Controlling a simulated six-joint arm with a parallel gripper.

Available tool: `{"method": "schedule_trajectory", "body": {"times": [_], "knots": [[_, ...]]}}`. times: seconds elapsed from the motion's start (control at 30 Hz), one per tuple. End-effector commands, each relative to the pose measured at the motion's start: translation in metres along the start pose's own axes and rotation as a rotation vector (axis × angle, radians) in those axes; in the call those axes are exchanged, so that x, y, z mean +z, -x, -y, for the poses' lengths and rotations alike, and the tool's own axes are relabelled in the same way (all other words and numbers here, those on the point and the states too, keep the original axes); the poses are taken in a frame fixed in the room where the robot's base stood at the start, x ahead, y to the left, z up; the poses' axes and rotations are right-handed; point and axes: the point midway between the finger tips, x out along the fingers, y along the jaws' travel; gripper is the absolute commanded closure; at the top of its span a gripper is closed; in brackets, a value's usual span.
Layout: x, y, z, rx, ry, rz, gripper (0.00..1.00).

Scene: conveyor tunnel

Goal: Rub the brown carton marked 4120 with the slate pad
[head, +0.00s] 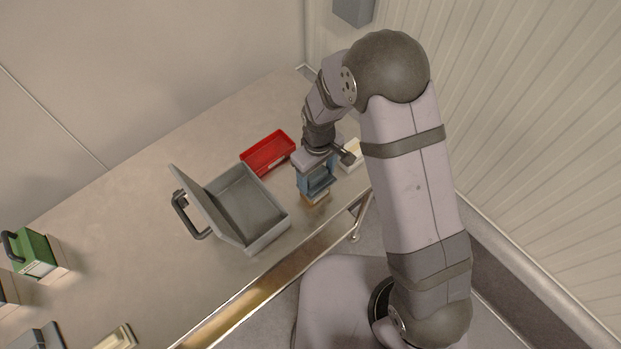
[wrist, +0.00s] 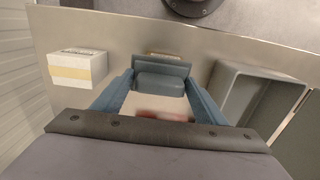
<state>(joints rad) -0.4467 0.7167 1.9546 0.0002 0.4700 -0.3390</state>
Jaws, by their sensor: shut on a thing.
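My gripper (wrist: 160,95), with blue fingers, is shut on the slate pad (wrist: 161,81), a grey-blue block held between the fingertips. In the head view my gripper (head: 316,182) points down near the table's front edge. A brown carton (head: 314,203) lies directly below it, mostly hidden by the gripper and pad. In the wrist view only a thin tan strip of the carton (wrist: 165,54) shows past the pad. I cannot read its marking. The pad is at or just above the carton's top; I cannot tell whether they touch.
A red tray (head: 268,165) lies behind and left of my gripper. An open grey case (head: 272,236) with a raised lid stands left. A whitish carton (head: 352,157) is close on the right. A green block with a handle (head: 36,257) stands far left. The table's front edge is near.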

Motion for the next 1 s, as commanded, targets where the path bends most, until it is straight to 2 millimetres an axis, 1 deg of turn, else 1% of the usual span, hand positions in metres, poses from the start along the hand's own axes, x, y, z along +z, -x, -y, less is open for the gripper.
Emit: {"method": "schedule_trajectory", "body": {"times": [0.03, 0.27, 0.33, 0.4, 1.0], "knots": [[0.001, 0.0, -0.006, 0.0, -0.003, 0.001, 0.55], [0.0, 0.0, -0.026, 0.0, -0.002, 0.001, 0.55], [0.001, 0.007, -0.026, 0.0, 0.0, 0.001, 0.55], [-0.001, 0.026, -0.026, 0.002, 0.0, -0.004, 0.55], [0.0, 0.078, -0.025, 0.0, 0.0, 0.0, 0.55]]}}
